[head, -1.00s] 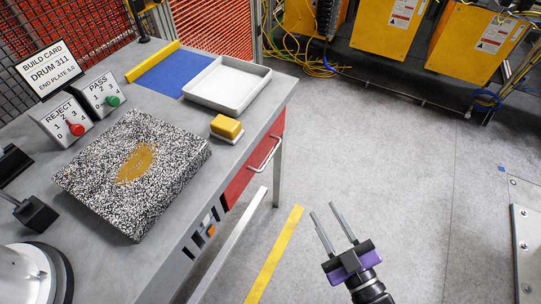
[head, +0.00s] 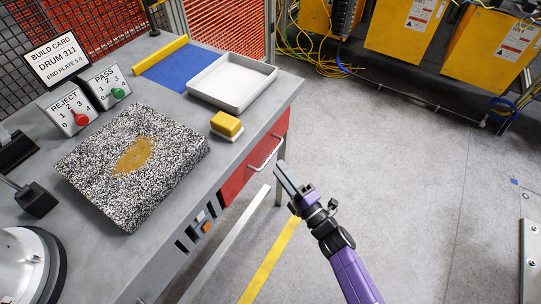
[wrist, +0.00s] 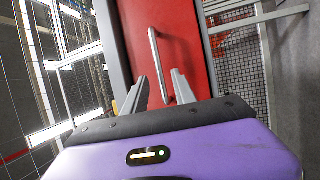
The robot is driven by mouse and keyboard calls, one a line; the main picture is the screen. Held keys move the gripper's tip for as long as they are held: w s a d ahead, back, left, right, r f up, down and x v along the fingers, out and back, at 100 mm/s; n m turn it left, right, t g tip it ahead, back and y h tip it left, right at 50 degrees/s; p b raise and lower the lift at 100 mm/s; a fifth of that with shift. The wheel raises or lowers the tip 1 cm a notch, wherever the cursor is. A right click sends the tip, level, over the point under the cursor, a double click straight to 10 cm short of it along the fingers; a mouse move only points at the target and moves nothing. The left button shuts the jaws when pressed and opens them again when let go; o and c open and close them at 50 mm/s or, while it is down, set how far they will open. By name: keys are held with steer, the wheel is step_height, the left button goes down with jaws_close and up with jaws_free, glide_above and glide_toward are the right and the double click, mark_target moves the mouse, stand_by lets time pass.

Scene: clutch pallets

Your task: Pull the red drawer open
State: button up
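The red drawer (head: 240,178) is in the side of the grey workbench, below its top edge. Its pale bar handle (head: 266,153) stands out from the front. In the wrist view the red drawer front (wrist: 185,35) and the handle (wrist: 157,62) lie ahead of my gripper. The drawer looks closed. My gripper (head: 281,178) is just in front of the drawer, close to the handle and pointing toward it. In the wrist view the two fingers (wrist: 157,85) are apart with nothing seen held between them. The handle's lower end appears between or just beyond the fingertips; I cannot tell contact.
The workbench (head: 180,215) carries a speckled slab (head: 95,185), a white tray (head: 232,98), a yellow block (head: 226,124) and a blue mat (head: 170,72). A bench leg (head: 281,185) stands close by my gripper. The floor (head: 400,170) to the right is open.

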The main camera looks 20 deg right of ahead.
mark_target(270, 156)
steer(key=x, duration=0.6)
steer(key=shift+w, duration=0.1)
jaws_close()
stand_by(1.3)
